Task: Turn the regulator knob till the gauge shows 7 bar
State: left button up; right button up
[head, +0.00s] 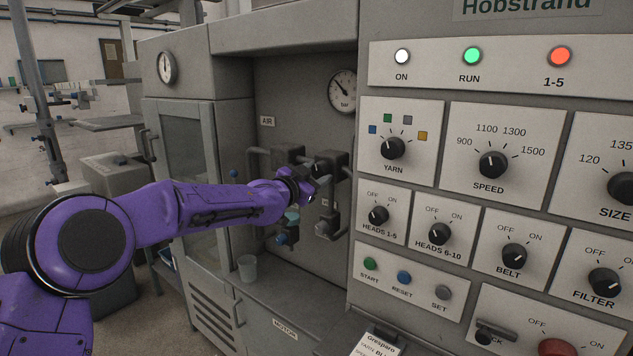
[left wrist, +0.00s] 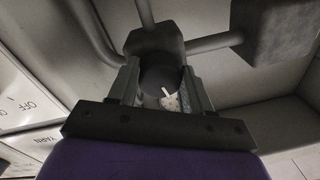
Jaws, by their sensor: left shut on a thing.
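The pressure gauge (head: 343,91) is a round white dial marked bar on the grey panel in the head view. Its needle points to the upper left, but its numbers are too small to read. My left gripper (head: 312,181) reaches the air fittings below the gauge. In the left wrist view the dark round regulator knob (left wrist: 158,77) sits between the two fingers of my left gripper (left wrist: 163,92), which are shut on it. A white mark shows on the knob. The grey regulator body (left wrist: 155,42) with its pipes is just beyond. My right gripper is not in view.
The control panel (head: 453,204) with several knobs and buttons stands close on the right. Pipes and a second fitting (head: 288,155) are near my gripper. A cup (head: 247,267) stands on the ledge below. A glass-fronted door (head: 188,155) is to the left.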

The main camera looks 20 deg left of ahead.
pick_arm(q)
jog(key=m+b, duration=0.3)
jog(key=m, duration=0.3)
jog(key=shift+a+f+m, duration=0.1)
jog(key=shift+f+m, duration=0.05)
jog(key=shift+m, duration=0.15)
jog(key=m+b, duration=0.3)
jog(key=m, duration=0.2)
jog(key=shift+m+h+b, duration=0.3)
jog(key=shift+m+b, duration=0.1)
jog(key=m+b, duration=0.4)
jog(key=m, duration=0.2)
jog(key=shift+w+m+h, duration=0.1)
jog(key=shift+m+h, duration=0.2)
jog(key=m+b, duration=0.1)
jog(key=m, duration=0.1)
jog(key=m+b, duration=0.1)
jog(key=m, duration=0.1)
jog(key=shift+r+m, duration=0.3)
jog(key=shift+r, duration=0.05)
jog(key=shift+b, duration=0.3)
jog(key=o, duration=1)
jog(key=shift+o, duration=0.2)
jog(key=shift+r, duration=0.1)
jog(key=shift+a, duration=0.1)
